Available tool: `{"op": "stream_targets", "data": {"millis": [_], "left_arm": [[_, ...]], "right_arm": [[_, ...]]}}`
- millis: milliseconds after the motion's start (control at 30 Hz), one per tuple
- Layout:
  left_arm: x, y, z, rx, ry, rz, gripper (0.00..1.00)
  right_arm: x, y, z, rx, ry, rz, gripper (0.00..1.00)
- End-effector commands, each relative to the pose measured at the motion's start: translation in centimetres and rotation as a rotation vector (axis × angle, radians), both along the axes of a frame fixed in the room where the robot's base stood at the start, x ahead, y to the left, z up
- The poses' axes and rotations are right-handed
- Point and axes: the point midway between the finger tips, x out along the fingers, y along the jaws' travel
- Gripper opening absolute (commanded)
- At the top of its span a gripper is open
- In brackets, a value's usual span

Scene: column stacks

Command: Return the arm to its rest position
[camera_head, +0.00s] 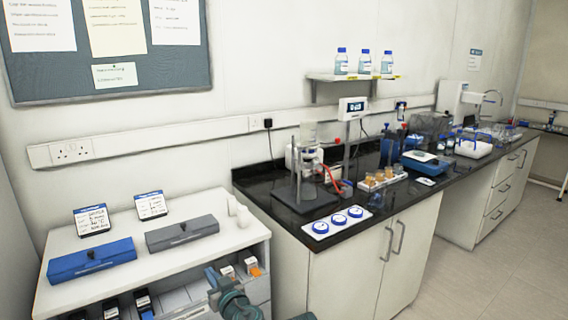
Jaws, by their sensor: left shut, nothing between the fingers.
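My left gripper (213,275) shows at the bottom of the head view, left of centre. It is shut and empty, in front of the white shelf unit (165,262). It covers part of the lower shelf there. On the unit's top lie a blue box (92,260) and a grey box (182,232), both closed. Two small label cards (92,220) stand behind them. My right gripper is not in view.
The black-topped bench (330,228) stands to the right, with a stand (305,165) and a white plate of blue-capped round items (337,222) near its edge. Small boxes (145,302) fill the lower shelf. The floor (480,285) at right is clear.

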Motion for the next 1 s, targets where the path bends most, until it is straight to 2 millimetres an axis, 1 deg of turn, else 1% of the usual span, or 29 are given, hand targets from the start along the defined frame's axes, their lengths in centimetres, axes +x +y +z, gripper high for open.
{"op": "stream_targets", "data": {"millis": [267,367,467,567,667,700,800,900,1000], "left_arm": [[-1.3,0.3,-2.8,-0.014,0.151,0.044,0.0],[-2.1,0.3,-4.4,-0.023,0.243,0.057,0.0],[-3.3,0.0,-6.5,-0.038,0.362,0.063,0.0],[-4.9,-0.7,-8.9,-0.055,0.514,0.052,0.0],[-7.1,-2.2,-11.9,-0.079,0.713,0.006,0.0],[-8.3,-3.0,-13.1,-0.09,0.806,-0.027,0.0],[-11.2,-5.4,-15.7,-0.117,1.027,-0.137,0.0],[-13.9,-7.9,-17.4,-0.141,1.207,-0.27,0.0],[-16.3,-10.2,-18.4,-0.16,1.352,-0.413,0.0]], "right_arm": [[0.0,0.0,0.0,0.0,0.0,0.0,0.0],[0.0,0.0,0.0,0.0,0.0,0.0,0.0],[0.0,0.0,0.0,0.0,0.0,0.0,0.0],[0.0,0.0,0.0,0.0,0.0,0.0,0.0],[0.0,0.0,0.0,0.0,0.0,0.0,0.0],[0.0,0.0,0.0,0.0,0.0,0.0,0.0],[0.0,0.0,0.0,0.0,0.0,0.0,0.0],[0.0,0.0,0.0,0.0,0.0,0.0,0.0],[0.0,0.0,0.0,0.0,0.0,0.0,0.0]]}}
